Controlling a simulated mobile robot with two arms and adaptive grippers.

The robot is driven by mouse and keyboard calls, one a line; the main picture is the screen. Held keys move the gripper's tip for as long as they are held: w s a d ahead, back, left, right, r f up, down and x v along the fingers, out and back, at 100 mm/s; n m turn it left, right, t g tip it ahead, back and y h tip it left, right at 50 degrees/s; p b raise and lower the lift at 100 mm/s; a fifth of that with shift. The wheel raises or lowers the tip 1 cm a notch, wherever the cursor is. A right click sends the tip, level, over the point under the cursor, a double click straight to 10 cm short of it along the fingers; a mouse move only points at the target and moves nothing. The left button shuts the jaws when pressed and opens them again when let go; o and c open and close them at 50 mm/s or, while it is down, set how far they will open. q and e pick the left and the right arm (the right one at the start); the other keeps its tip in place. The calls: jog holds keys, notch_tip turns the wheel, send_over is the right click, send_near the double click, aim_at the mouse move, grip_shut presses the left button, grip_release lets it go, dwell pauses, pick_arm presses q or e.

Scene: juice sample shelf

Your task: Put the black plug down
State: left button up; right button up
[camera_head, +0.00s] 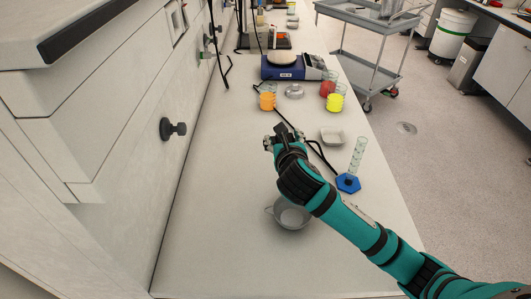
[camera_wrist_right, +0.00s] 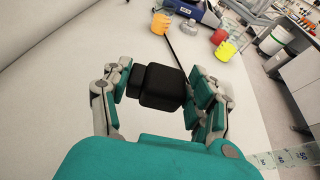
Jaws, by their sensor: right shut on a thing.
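My right gripper (camera_head: 283,139) reaches over the long white bench from the lower right. It is shut on the black plug (camera_wrist_right: 160,88), which sits between its two fingers in the right wrist view, where the gripper (camera_wrist_right: 162,92) shows from behind. In the head view the plug (camera_head: 281,129) is small and partly covered by the fingers. A dark cable shows beyond the plug. Whether the plug touches the bench top is hard to tell. My left gripper is not in view.
On the bench (camera_head: 215,230) are a grey bowl (camera_head: 291,215), a blue-based cylinder (camera_head: 348,182), a white weighing dish (camera_head: 332,136), an orange beaker (camera_head: 267,101), a yellow beaker (camera_head: 335,103) and a blue scale (camera_head: 285,68). A black knob (camera_head: 172,129) juts from the left wall. The bench's near left is clear.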

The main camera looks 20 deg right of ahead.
jog(key=w+a+m+h, duration=0.1)
jog(key=w+a, duration=0.1)
jog(key=w, duration=0.7)
jog(key=shift+g, duration=0.4)
jog(key=f, duration=0.9)
jog(key=shift+d+f, duration=0.25)
jog(key=shift+f, duration=0.1)
jog(key=shift+f, duration=0.1)
jog(key=shift+s+f, duration=0.1)
jog(key=shift+f, duration=0.15)
jog(key=o, duration=1.3)
jog(key=shift+r, duration=0.15)
jog(key=shift+r, duration=0.25)
jog(key=v, duration=1.2)
jog(key=shift+f+b, duration=0.15)
jog(key=shift+b, duration=0.15)
